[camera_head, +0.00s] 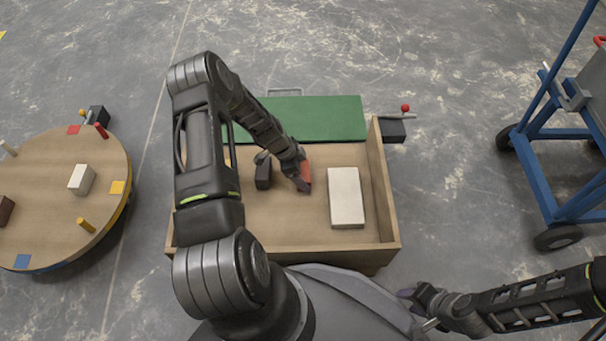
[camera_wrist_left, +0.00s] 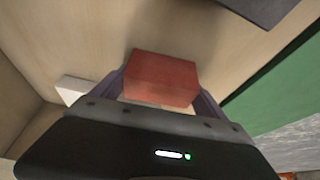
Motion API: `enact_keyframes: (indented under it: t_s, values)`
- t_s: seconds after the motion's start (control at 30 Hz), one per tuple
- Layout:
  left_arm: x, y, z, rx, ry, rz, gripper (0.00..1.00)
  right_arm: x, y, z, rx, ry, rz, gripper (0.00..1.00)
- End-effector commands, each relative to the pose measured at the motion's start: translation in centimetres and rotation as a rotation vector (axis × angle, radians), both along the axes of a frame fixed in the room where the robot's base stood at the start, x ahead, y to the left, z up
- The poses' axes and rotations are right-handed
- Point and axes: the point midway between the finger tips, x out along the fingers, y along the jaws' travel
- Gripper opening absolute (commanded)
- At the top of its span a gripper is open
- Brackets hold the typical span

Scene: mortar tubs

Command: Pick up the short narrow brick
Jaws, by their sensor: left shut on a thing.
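A short red brick (camera_head: 306,171) is in the wooden box, between the fingers of my left gripper (camera_head: 304,184). In the left wrist view the red brick (camera_wrist_left: 161,78) sits between the two fingers, and the left gripper (camera_wrist_left: 160,92) is shut on it. Whether the brick touches the box floor I cannot tell. A dark block (camera_head: 263,175) stands to its left and a large white block (camera_head: 346,197) lies to its right. My right gripper (camera_head: 418,305) is at the lower right, outside the box; its fingers are too small to judge.
The wooden box (camera_head: 383,190) has a green panel (camera_head: 318,118) at its back. A round table (camera_head: 52,205) with a white block (camera_head: 81,179) and pegs stands to the left. A blue cart (camera_head: 556,150) stands at the right.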

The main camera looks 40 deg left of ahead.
Motion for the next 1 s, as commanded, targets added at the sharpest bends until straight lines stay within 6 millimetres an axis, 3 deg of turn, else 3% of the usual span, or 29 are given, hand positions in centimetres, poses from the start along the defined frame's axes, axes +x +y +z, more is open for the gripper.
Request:
enact_keyframes:
  t_s: [0.2, 0.53, 1.0]
  values:
    - [0.1, 0.0, 0.1, 0.000, -0.001, 0.000, 0.20, 0.0, 0.0, 0.0, 0.000, 0.000, 0.000, 0.36]
    - [0.1, 0.0, 0.9, 0.001, -0.002, 0.000, 0.20, 0.0, 0.0, 0.5, 0.000, 0.001, 0.000, 0.36]
    - [0.1, 0.1, 9.0, 0.002, -0.003, -0.001, 0.20, -0.5, -0.1, 3.9, 0.003, 0.015, 0.008, 0.36]
